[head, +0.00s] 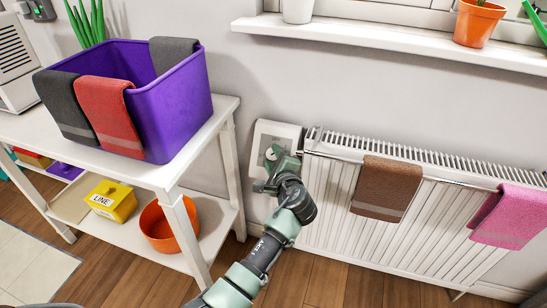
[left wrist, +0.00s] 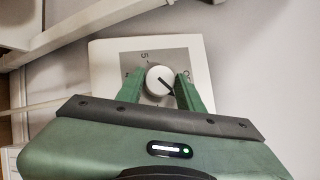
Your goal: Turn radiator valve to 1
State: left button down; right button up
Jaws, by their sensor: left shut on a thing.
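The radiator valve is a white plate (head: 262,132) on the wall at the left end of the radiator (head: 335,200). In the left wrist view it shows a grey dial face with a round white knob (left wrist: 158,79). A black pointer on the knob points to the lower right of that picture. A "5" shows at the upper left of the dial; other marks are partly covered by the fingers. My left gripper (left wrist: 160,90) has its green fingers on both sides of the knob and is shut on it. In the head view this gripper (head: 273,165) is in front of the plate.
A white shelf table (head: 215,125) with a purple bin (head: 185,105) stands close to the left of my left arm. Brown (head: 385,188) and pink (head: 510,217) towels hang on the radiator. A window sill (head: 400,38) runs above it.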

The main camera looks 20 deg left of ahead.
pick_arm(q)
jog(key=c, duration=0.9)
grip_release()
jog(key=p+v, duration=0.1)
jog(key=v, duration=0.6)
jog(key=shift+s+d+p, duration=0.15)
jog(key=shift+s+p, duration=0.2)
jog(key=shift+p, duration=0.05)
pick_arm(e)
jog(key=shift+w+a+f, duration=0.1)
jog(key=shift+w+f, duration=0.45)
jog(key=shift+f, duration=0.35)
